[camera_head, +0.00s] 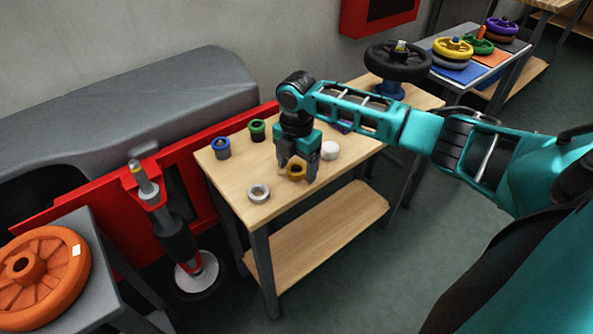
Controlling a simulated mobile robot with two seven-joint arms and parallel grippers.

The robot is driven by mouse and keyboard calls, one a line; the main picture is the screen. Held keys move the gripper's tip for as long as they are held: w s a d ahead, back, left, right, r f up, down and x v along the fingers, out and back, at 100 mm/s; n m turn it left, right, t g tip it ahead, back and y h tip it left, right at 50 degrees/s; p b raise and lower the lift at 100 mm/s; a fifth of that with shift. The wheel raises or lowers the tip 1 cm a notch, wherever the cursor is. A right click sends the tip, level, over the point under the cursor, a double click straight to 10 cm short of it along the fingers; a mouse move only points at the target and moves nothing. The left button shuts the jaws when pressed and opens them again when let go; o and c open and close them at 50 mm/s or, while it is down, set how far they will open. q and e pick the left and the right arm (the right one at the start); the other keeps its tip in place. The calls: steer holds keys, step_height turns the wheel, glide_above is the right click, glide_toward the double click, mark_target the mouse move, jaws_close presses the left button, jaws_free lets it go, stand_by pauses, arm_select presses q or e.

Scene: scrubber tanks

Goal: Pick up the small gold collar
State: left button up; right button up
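The small gold collar (296,172) sits on the wooden table (232,178), near its front edge. My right gripper (298,171) points down over it, with one finger on each side of the collar. The fingers are apart and look open. Whether they touch the collar cannot be told from this view. My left gripper is not in view.
On the same table are a silver collar (259,193), a blue collar (223,148), a green collar (257,130) and a white round piece (330,150). A black wheel (398,60) stands at the back.

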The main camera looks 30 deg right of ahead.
steer(key=c, duration=1.2)
